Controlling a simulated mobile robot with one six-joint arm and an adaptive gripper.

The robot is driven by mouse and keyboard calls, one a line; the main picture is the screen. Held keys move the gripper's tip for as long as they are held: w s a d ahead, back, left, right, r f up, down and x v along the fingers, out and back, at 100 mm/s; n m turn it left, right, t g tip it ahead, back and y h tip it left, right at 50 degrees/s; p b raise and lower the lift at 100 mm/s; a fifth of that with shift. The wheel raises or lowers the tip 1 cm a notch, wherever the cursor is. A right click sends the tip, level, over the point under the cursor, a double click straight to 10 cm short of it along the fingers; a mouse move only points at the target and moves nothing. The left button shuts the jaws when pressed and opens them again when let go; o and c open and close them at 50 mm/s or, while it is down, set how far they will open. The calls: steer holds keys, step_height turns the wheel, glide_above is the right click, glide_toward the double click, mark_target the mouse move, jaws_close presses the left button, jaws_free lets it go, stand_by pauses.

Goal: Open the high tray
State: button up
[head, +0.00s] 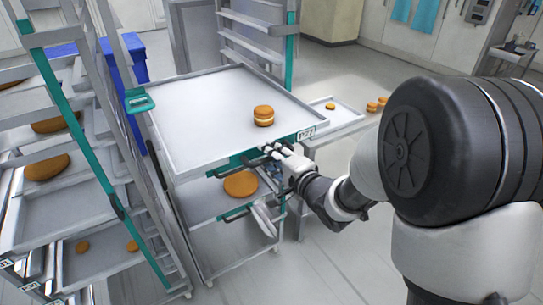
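The high tray (205,105) is a flat grey metal tray at the top of a wheeled rack in the middle of the head view. A filled round (263,116), two brown layers with a pale filling, stands on it near its front right edge. A small label (306,133) sits at the tray's front right corner. My gripper (268,155) is just below the tray's front edge, beside dark handle-like parts. Its fingertips are small and partly hidden, so I cannot tell whether they are open or touch the tray.
A lower tray (208,198) holds a large brown round (240,184). A rack with teal posts and several trays (92,255) stands at the left, by a blue bin (125,62). A side table (335,117) with small rounds is behind my arm. Floor at lower right is clear.

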steer(key=v, duration=0.7)
steer(key=shift+s, duration=0.25)
steer(key=shift+d, duration=0.15)
steer(key=s+d+r+n+g+h+b, duration=0.1)
steer(key=s+d+n+h, duration=0.2)
steer(key=s+d+h, duration=0.3)
steer(key=s+d+r+n+g+h, duration=0.1)
steer(key=s+d+n+g+h, duration=0.15)
steer(key=d, duration=0.55)
steer(key=s+a+f+n+g+b, duration=0.1)
steer(key=s+n+g, duration=0.4)
steer(key=s, duration=1.4)
steer(key=shift+s+f+n, duration=0.3)
steer(key=shift+f+n, duration=0.05)
steer(key=shift+f, duration=0.25)
